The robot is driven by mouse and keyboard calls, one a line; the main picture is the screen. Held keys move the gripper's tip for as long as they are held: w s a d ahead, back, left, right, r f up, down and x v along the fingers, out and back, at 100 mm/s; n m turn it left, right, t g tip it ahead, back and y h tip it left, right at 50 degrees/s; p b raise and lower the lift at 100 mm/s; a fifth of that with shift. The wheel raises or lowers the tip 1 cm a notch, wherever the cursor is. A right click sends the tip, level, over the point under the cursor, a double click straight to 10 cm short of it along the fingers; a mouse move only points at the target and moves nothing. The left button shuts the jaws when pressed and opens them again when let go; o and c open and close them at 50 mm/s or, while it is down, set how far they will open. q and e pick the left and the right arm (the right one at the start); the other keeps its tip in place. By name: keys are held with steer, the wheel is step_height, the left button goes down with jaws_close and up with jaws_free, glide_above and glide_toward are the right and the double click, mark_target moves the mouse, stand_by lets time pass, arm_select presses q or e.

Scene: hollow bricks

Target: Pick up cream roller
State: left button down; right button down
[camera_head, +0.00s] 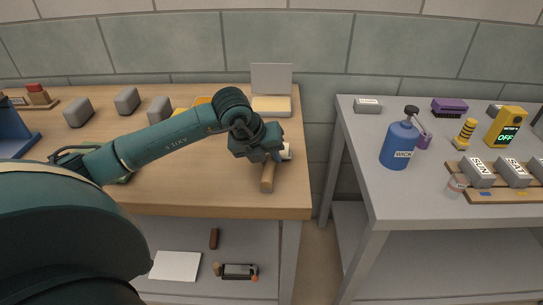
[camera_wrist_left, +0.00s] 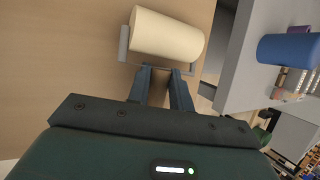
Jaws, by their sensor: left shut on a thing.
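The cream roller has a thick cream sleeve (camera_head: 287,152) in a grey frame and a wooden handle (camera_head: 267,180). It is at the right end of the wooden table, near the front edge. My left gripper (camera_head: 269,158) is over it and shut on it near where the handle meets the frame. In the left wrist view the cream sleeve (camera_wrist_left: 166,35) lies just beyond the fingertips (camera_wrist_left: 166,78), with the handle between the fingers. Whether the roller touches the table or is slightly raised I cannot tell. My right gripper is not in view.
Several grey blocks (camera_head: 127,101) stand at the back of the wooden table. An open box with a raised lid (camera_head: 271,79) stands behind the roller. Across a gap, a grey table (camera_head: 370,190) holds a blue bottle (camera_head: 399,146), a yellow meter (camera_head: 506,127) and labelled blocks.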

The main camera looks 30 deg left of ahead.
mark_target(268, 157)
arm_select(q)
steer(key=shift+r, duration=0.2)
step_height(268, 157, up, 10)
steer(key=shift+f, duration=0.15)
